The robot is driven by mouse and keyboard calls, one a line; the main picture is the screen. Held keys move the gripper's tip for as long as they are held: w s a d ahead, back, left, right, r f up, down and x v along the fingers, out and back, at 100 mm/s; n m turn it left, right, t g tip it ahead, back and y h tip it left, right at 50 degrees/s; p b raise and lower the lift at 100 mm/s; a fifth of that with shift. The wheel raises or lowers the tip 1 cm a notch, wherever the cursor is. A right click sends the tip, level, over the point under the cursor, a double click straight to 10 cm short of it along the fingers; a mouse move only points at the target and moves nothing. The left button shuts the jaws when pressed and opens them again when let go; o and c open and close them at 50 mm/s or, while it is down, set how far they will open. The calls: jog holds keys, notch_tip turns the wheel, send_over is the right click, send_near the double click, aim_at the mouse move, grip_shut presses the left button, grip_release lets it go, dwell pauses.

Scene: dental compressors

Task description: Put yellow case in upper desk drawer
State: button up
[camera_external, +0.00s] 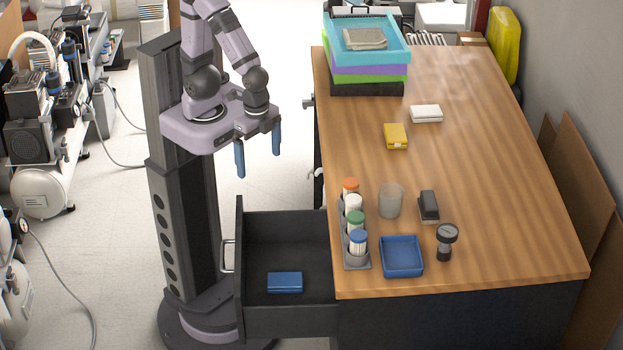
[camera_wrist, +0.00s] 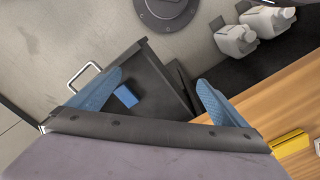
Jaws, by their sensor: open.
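The yellow case (camera_external: 396,137) lies flat on the wooden desk top, near its left edge and in front of a white case. It also shows at the right edge of the wrist view (camera_wrist: 289,144). The upper desk drawer (camera_external: 262,229) is pulled out to the left of the desk, with a blue case (camera_external: 285,282) lying in it. In the wrist view the open drawer (camera_wrist: 161,88) and blue case (camera_wrist: 126,96) show between my fingers. My gripper (camera_external: 258,161) is open and empty, in the air above and beyond the drawer, left of the desk edge.
A white case (camera_external: 426,114) lies near the yellow one. Stacked coloured trays (camera_external: 370,60) stand at the desk's far end. A bottle rack (camera_external: 355,235), cup (camera_external: 390,200), black stapler-like object (camera_external: 428,206), blue tray (camera_external: 401,256) and gauge (camera_external: 446,240) stand at the near end.

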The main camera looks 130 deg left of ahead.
aim_at(390, 133)
dwell(0.4)
